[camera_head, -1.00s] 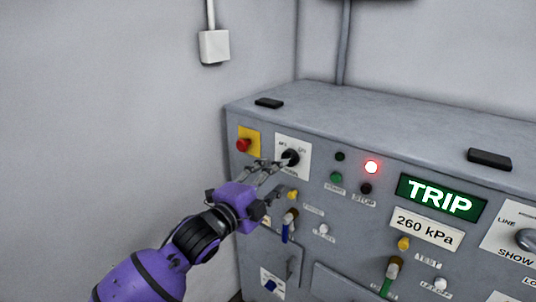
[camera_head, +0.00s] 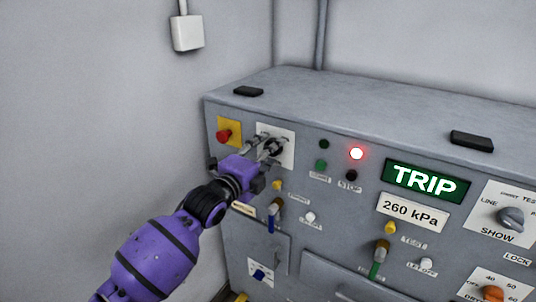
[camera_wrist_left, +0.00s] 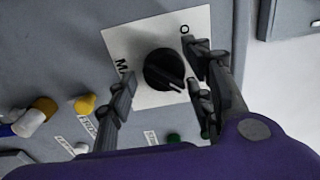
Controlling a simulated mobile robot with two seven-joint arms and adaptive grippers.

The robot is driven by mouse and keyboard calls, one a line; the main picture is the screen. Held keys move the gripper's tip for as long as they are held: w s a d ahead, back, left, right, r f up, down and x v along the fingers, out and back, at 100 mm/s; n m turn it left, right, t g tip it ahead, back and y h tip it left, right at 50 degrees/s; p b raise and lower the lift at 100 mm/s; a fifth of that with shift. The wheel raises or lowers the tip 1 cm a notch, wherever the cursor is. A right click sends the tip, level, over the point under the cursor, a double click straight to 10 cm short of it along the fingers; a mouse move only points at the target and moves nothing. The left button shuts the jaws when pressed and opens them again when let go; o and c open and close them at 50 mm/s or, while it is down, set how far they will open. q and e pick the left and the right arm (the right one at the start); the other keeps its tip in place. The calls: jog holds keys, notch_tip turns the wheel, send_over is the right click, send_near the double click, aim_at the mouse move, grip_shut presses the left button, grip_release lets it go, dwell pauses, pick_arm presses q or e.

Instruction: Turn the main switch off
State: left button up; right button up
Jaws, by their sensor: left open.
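The main switch is a black rotary knob (camera_wrist_left: 165,70) on a white plate (camera_wrist_left: 133,42), seen close in the left wrist view. In the head view the knob (camera_head: 273,149) is partly hidden behind my fingers. My left gripper (camera_head: 265,147) is open. In the left wrist view its fingers (camera_wrist_left: 160,88) stand on both sides of the knob, with a gap on the left side. The right fingers are nearer the knob's pointer end, and I cannot tell whether they touch it. The plate's lettering is partly covered. My right gripper is not in view.
A red button (camera_head: 223,135) on a yellow plate is left of the switch. A TRIP display (camera_head: 425,181) and several levers and knobs crowd the panel.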

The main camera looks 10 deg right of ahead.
pick_arm(q)
jog(key=shift+w+f, duration=0.1)
jog(key=shift+c, duration=0.2)
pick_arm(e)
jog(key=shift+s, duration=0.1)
pick_arm(q)
jog(key=c, duration=1)
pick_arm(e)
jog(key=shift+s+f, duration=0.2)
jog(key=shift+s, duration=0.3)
